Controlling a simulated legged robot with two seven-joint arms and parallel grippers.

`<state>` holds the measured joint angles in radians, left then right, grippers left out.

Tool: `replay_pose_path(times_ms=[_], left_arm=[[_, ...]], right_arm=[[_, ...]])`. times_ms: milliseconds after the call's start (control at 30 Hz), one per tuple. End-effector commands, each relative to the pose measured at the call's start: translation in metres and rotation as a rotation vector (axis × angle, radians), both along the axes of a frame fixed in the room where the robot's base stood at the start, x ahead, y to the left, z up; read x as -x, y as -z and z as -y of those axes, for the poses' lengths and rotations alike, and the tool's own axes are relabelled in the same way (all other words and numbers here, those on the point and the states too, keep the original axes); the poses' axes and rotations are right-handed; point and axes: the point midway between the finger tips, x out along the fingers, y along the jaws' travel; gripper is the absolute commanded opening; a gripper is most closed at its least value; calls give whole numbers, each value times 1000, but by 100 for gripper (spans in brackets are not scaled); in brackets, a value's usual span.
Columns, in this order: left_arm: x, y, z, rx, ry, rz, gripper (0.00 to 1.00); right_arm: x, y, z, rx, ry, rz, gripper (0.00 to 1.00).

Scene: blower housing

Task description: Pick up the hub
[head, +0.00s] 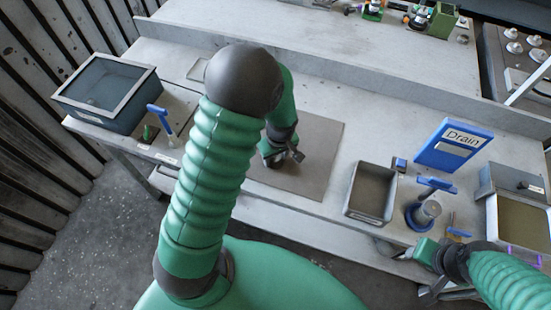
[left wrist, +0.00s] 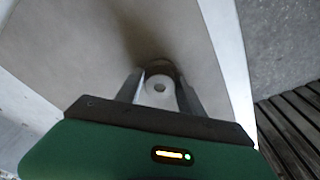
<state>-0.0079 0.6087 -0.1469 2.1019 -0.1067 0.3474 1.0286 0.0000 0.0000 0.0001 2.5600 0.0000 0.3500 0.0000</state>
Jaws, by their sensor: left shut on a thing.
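In the head view my left gripper (head: 285,157) is low over the grey-brown mat (head: 322,135) on the bench. The hub cannot be made out there, as the arm and gripper cover it. Whether the hub still touches the mat is unclear. My right gripper (head: 432,275) is at the lower right, by the bench's front edge, and its fingers are unclear.
A dark blue-grey bin (head: 110,92) and a blue-handled tool (head: 162,118) are at the left. A grey tray (head: 371,192), a blue Drain sign (head: 453,146) and a metal cylinder with a blue base (head: 425,212) stand at the right.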

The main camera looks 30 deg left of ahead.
Motion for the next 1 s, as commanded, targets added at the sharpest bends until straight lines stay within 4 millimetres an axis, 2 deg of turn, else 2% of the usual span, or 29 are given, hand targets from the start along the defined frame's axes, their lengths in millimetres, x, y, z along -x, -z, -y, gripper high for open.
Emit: replay_pose_path(times_ms=[33, 100, 433, 567, 700, 867, 1000], left_arm=[[0, 0, 0, 0, 0, 0, 7], [0, 0, 0, -1, 0, 1, 0], [0, -5, 0, 0, 0, 1, 0], [-1, -17, 0, 0, -1, 4, 0], [-1, -37, 0, 0, 1, 6, 0], [32, -38, -15, 1, -4, 1, 0], [67, -41, -32, 1, -6, 2, 0]], right_arm=[[0, 0, 0, 0, 0, 0, 40], [0, 0, 0, 0, 0, 0, 40], [0, 1, 0, 0, 0, 0, 40], [0, 3, 0, 0, 0, 0, 40], [0, 5, 0, 0, 0, 0, 40], [0, 12, 0, 0, 0, 0, 40], [0, 18, 0, 0, 0, 0, 40]])
